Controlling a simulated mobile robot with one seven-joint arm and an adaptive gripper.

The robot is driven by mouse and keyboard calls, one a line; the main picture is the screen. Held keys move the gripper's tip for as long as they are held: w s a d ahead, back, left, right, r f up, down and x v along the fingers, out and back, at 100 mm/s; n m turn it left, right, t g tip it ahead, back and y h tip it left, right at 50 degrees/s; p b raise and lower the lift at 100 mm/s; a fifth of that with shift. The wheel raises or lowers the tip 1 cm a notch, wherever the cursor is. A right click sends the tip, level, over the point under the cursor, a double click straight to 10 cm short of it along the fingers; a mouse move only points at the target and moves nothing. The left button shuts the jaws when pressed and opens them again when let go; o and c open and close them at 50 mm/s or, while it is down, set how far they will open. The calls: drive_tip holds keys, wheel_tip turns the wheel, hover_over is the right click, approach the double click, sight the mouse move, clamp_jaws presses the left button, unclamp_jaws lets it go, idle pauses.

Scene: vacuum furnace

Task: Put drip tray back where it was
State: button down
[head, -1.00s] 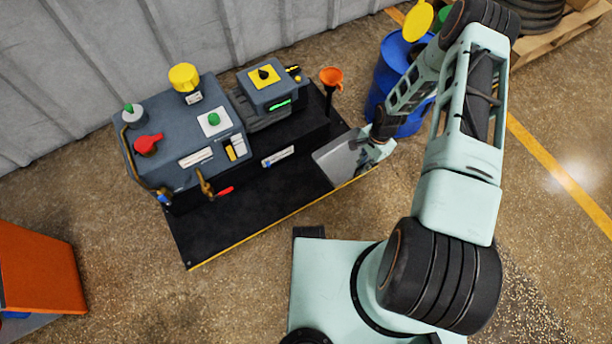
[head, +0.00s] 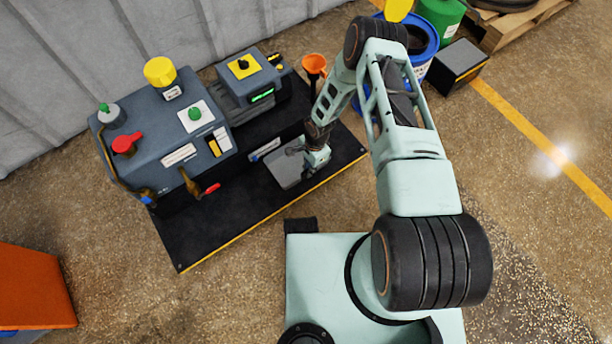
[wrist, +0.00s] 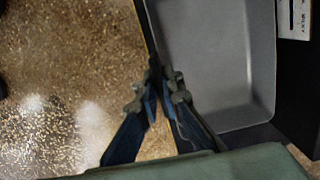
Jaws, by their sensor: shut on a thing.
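The drip tray (head: 284,170) is a shallow grey metal tray. In the head view it is above or on the right part of the black base plate, in front of the machine; I cannot tell if it touches the plate. My gripper (head: 308,160) is at its right end. In the wrist view the tray (wrist: 215,55) fills the upper middle, and my gripper (wrist: 160,78) is shut on its near-left rim. The tray's far end is cut off in the wrist view.
The machine (head: 165,140) with valves and knobs stands on the black base plate (head: 215,225). An orange funnel (head: 314,64) rises behind my gripper. An orange cabinet (head: 35,285) is at left.

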drive_tip(key=shift+a+f, duration=0.2)
drive_tip(key=shift+f, duration=0.05)
drive_tip(key=shift+a+f+b, duration=0.15)
drive_tip(key=shift+f+b, duration=0.25)
drive_tip(key=shift+f, duration=0.45)
drive_tip(key=shift+a+f+b, duration=0.1)
drive_tip(key=shift+f+b, duration=0.25)
drive_tip(key=shift+f, duration=0.5)
drive_tip(key=shift+f, duration=0.1)
drive_tip(key=c, duration=2.5)
unclamp_jaws()
drive_tip(key=shift+f, duration=0.15)
drive_tip(key=shift+c, duration=0.2)
drive_tip(key=o, duration=0.4)
drive_tip(key=shift+o, duration=0.2)
drive_tip(key=r+p, duration=0.1)
drive_tip(key=r, duration=0.3)
drive_tip(key=d+r+p, duration=0.1)
drive_tip(key=r, duration=0.3)
drive_tip(key=r+p, duration=0.2)
drive_tip(key=r, duration=0.2)
drive_tip(key=shift+w+d+r, duration=0.2)
drive_tip(key=shift+w, duration=0.2)
